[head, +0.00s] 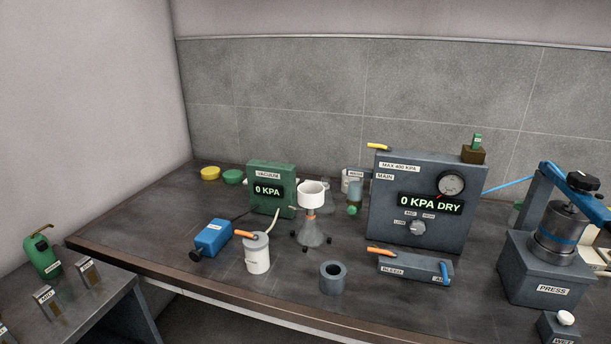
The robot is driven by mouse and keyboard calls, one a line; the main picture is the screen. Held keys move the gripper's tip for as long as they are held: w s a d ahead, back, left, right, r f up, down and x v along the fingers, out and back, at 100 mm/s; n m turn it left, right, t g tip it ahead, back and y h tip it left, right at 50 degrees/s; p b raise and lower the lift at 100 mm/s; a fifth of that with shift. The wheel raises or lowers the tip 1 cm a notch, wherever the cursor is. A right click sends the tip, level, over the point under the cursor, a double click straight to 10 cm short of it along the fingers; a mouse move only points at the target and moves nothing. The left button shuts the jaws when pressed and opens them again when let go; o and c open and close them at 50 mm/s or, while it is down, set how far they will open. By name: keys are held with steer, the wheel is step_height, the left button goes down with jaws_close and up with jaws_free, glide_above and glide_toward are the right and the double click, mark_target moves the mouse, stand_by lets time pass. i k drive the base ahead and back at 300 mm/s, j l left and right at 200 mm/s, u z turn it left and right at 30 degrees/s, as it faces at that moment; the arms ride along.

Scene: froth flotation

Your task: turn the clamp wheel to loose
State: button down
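The press (545,268) stands at the right of the bench, a dark grey block with a white "PRESS" label. A metal cylinder with a blue band (556,240) sits on it under a dark blue arm frame. A black wheel-like knob (583,182) tops the press above the cylinder; it looks like the clamp wheel. Its loose or tight marking is too small to read. My gripper is not in view.
A grey panel (385,215) reading "0 KPA DRY" stands left of the press. A bleed block (400,265) with orange and blue levers lies before it. A small "WET" box (556,328) with a white button stands at the press's front.

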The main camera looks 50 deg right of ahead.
mark_target(582, 181)
steer(key=z, duration=1.35)
